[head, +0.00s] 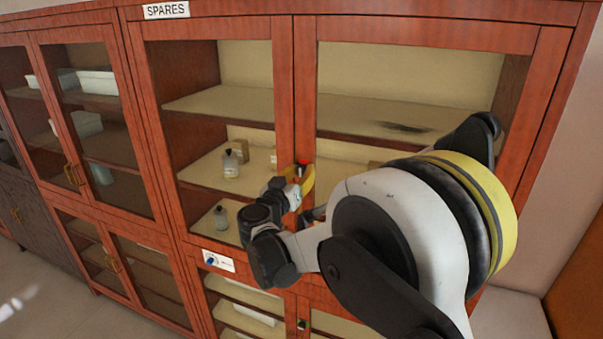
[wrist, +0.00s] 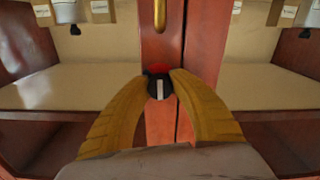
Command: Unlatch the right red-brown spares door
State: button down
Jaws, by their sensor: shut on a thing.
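The right red-brown spares door (head: 425,34) is glass-fronted and looks shut against the left door (head: 160,110), under the SPARES sign (head: 166,10). A black latch knob (wrist: 160,89) with a white upright line sits where the two doors meet. A red mark (wrist: 158,69) shows just above the knob, and also in the head view (head: 303,161). My gripper (wrist: 161,78) has its yellow fingers closed on the knob from both sides. In the head view my gripper (head: 303,180) is partly hidden by my arm.
A brass handle (wrist: 168,15) stands just above the knob. Bottles (head: 231,164) and small boxes stand on shelves behind the glass. A lower cabinet with another dark knob (head: 301,324) is below. More glass-door cabinets (head: 95,120) stand to the left.

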jog(key=shift+f, duration=0.1)
jog(key=n+b, duration=0.3)
jog(key=shift+f, duration=0.1)
jog(key=n+b, duration=0.3)
jog(key=n, duration=0.2)
jog(key=shift+n, duration=0.4)
jog(key=n+b, duration=0.2)
jog(key=n, duration=0.2)
jog(key=shift+n, duration=0.3)
jog(key=shift+r+n+b, duration=0.15)
jog(key=shift+n+b, duration=0.3)
jog(key=shift+n, duration=0.55)
jog(key=shift+r+n+b, duration=0.1)
jog(key=shift+n+b, duration=0.3)
jog(key=shift+n, duration=0.6)
jog(key=c, duration=1.1)
grip_release()
